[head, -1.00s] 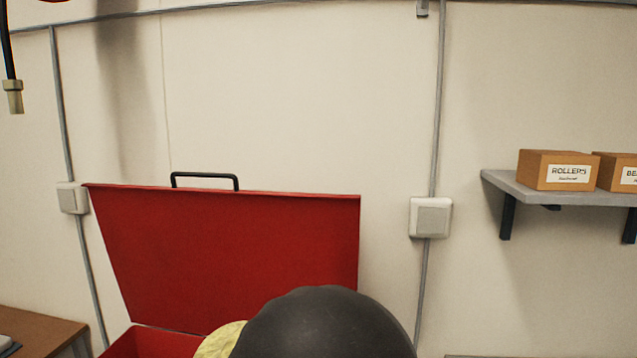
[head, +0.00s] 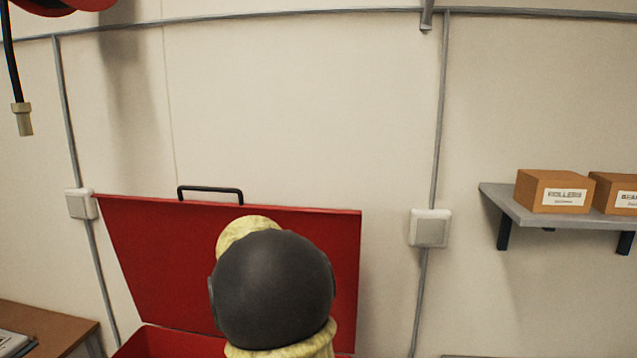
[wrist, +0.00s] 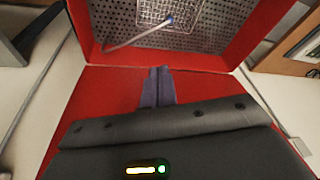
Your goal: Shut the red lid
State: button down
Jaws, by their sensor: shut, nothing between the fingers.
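The red lid (head: 170,245) stands open, leaning back near the wall, with a black handle (head: 210,190) on its top edge. Below it is the red box (head: 165,343), only partly in view. My arm covers the lower right part of the lid in the head view, and the gripper itself is hidden there. In the wrist view, my gripper (wrist: 157,75) is shut and empty, with the lid's red surface (wrist: 95,92) around it. I cannot tell whether the fingers touch the lid. The box's perforated metal inside (wrist: 120,30) shows beyond the fingertips.
A grey shelf (head: 545,218) with cardboard boxes (head: 550,190) is on the right wall. A brown table (head: 40,325) stands at the lower left. A hose end (head: 22,118) hangs at the upper left. Wall boxes and conduits flank the lid.

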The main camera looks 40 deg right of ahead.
jog(key=w+d+r+m+h+p, duration=0.1)
jog(key=w+d+r+m+p, duration=0.35)
jog(key=d+r, duration=0.95)
notch_tip(320, 180, up, 17)
jog(key=h+p, duration=0.2)
jog(key=p, duration=0.7)
send_over(319, 214)
jog(key=shift+w+d, duration=0.1)
jog(key=shift+w, duration=0.1)
jog(key=f+p, duration=0.1)
jog(key=f, duration=0.2)
jog(key=f+p, duration=0.1)
jog(key=f, duration=0.2)
jog(key=f+p, duration=0.1)
jog(key=f, duration=0.2)
jog(key=shift+w+d+f+p, duration=0.2)
jog(key=shift+w+d+p, duration=0.05)
jog(key=shift+w+p, duration=0.1)
jog(key=shift+s+a, duration=0.1)
jog(key=shift+s, duration=0.1)
